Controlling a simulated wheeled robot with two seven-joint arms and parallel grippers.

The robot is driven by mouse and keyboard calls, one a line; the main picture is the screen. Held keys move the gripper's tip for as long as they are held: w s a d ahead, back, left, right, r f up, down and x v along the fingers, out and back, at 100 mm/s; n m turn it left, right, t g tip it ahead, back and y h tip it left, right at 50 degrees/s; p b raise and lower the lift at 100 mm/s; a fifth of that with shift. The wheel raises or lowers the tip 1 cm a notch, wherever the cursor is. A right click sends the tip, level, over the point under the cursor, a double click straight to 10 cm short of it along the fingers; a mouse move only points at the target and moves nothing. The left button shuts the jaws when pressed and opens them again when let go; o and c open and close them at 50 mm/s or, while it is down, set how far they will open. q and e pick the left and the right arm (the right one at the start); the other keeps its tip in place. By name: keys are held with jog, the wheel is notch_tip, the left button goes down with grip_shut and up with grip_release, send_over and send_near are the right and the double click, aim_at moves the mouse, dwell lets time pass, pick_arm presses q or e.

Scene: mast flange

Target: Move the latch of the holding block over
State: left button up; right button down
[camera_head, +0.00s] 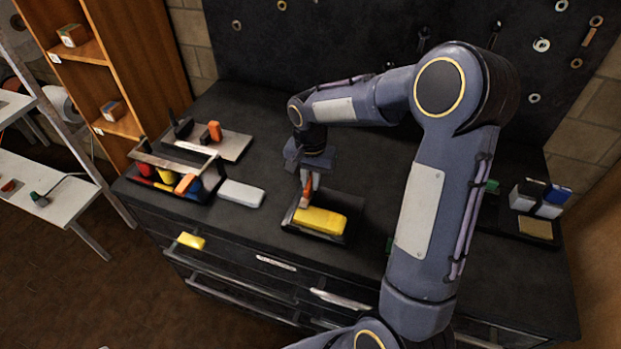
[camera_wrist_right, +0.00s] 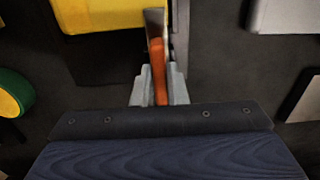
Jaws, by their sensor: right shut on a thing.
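The holding block is a dark low base (camera_head: 314,236) near the front edge of the bench, with a yellow block (camera_head: 321,221) on it. Its orange latch (camera_head: 307,187) stands at the far left end of the yellow block. My right gripper (camera_head: 306,192) comes down from above and is shut on the latch. In the right wrist view the orange latch (camera_wrist_right: 158,72) is between the two grey fingers (camera_wrist_right: 160,90), beside the yellow block (camera_wrist_right: 100,14). The lower part of the latch is partly hidden. My left gripper is not in view.
A white block (camera_head: 241,193) lies left of the holding block. Further left is a bin of coloured pieces (camera_head: 166,183), with a grey board (camera_head: 225,145) behind. A tray (camera_head: 535,232) with blocks is at the right. My right arm covers the bench's right middle.

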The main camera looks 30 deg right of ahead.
jog(key=shift+n, duration=0.4)
jog(key=n, duration=0.3)
jog(key=shift+n+b, duration=0.35)
jog(key=shift+n, duration=0.05)
jog(key=n, duration=0.4)
jog(key=shift+n, duration=0.3)
jog(key=n, duration=0.8)
jog(key=shift+n, duration=0.5)
jog(key=c, duration=1.4)
grip_release()
jog(key=shift+c, duration=0.2)
